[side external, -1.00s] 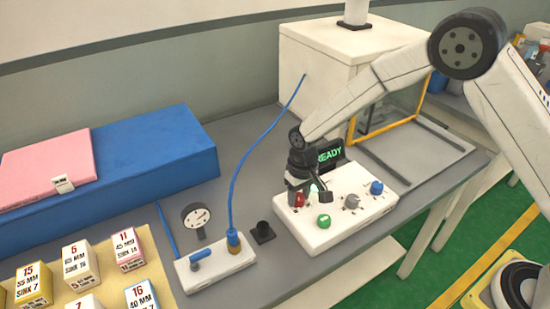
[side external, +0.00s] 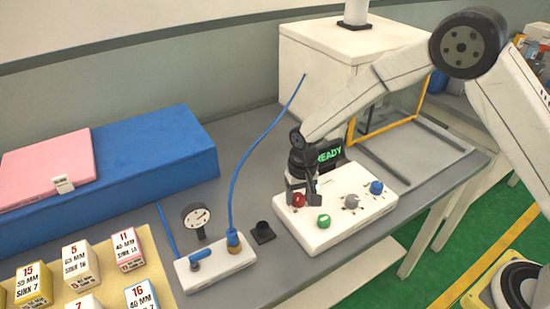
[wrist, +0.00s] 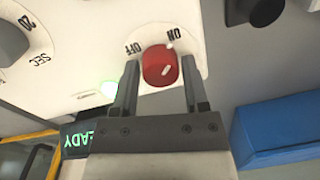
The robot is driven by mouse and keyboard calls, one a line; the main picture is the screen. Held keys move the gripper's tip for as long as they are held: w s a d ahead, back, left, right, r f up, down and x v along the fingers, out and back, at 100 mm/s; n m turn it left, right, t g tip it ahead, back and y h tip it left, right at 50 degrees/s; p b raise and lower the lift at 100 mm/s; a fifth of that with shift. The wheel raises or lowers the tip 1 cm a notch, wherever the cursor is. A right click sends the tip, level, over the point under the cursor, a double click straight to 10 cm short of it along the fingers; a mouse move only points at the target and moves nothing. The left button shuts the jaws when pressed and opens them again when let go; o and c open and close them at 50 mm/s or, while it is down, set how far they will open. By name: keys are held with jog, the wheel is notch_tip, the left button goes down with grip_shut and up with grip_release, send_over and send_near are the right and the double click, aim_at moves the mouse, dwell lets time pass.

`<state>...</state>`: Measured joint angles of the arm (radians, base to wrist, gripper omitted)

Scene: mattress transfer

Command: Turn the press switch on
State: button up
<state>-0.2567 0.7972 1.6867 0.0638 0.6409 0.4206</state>
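The press switch is a red round knob (side external: 298,201) on the white control box (side external: 335,232). In the wrist view the red knob (wrist: 159,66) lies between the two fingertips of my gripper (wrist: 160,61), with OFF and ON printed above it. A small white mark sits at the knob's edge near ON; I cannot tell its setting for sure. My gripper (side external: 301,196) points down over the knob, one finger on each side. The fingers are open, with a visible gap to the knob on both sides.
The box also carries a green button (side external: 323,221), a grey dial (side external: 351,202) and a blue knob (side external: 376,187). A display (side external: 330,154) behind my gripper reads READY. A white press housing (side external: 335,65) stands behind.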

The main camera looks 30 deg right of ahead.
aim_at(300, 196)
jog(key=shift+o, duration=1.1)
jog(key=shift+d+r, duration=0.15)
jog(key=shift+r, duration=3.75)
jog(key=s+d+r+n+t, duration=0.1)
jog(key=s+d, duration=0.5)
jog(key=s, duration=0.3)
jog(key=s+d+r+n+t, duration=0.1)
jog(key=s+d, duration=0.5)
jog(key=s, duration=0.3)
jog(key=shift+s+d+r+t, duration=0.2)
jog(key=shift+d+r+t, duration=0.05)
jog(key=shift+d+t, duration=0.05)
